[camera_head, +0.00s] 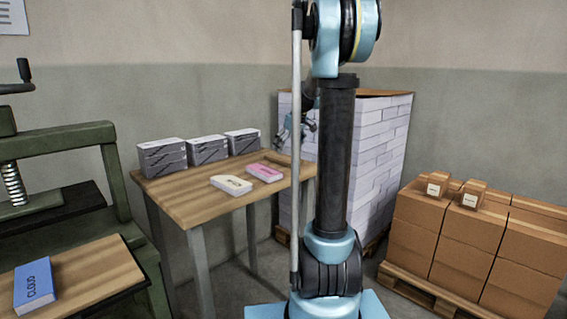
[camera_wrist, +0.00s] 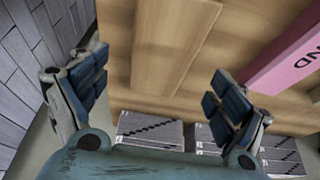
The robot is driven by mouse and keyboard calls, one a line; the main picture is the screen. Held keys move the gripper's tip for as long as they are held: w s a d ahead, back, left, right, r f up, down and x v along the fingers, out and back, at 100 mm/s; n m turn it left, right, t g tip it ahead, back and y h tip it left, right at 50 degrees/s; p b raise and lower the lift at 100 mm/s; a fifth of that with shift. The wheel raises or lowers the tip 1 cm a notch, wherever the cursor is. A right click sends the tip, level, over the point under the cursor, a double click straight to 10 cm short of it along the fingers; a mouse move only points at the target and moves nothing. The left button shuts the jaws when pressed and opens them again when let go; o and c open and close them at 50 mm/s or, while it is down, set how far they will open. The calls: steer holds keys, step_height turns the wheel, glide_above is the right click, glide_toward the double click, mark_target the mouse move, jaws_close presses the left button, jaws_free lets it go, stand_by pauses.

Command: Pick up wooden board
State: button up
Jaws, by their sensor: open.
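The wooden board (camera_wrist: 172,45) shows in the wrist view as a plain wood-coloured strip on the table, running from the top edge down between my fingers. In the head view it is a small piece (camera_head: 277,157) at the table's far right, partly hidden by my arm. My gripper (camera_wrist: 155,95) is open, its two blue-padded fingers apart on either side of the board's near end, with nothing between the pads. In the head view my gripper (camera_head: 293,131) is above the table's right end, partly behind my arm. Its exact height over the board is hard to tell.
The wooden table (camera_head: 195,199) also bears a pink block (camera_head: 265,172), a cream block (camera_head: 231,185) and several grey stacks (camera_head: 208,149) at the back. A tall white brick-patterned stack (camera_head: 383,140) stands close on the right. Cardboard boxes (camera_head: 470,240) sit farther right.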

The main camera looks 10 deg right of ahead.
mark_target(283, 157)
steer(key=shift+x, duration=2.35)
steer(key=shift+a, duration=0.15)
steer(key=shift+c, duration=0.2)
steer(key=c, duration=1.2)
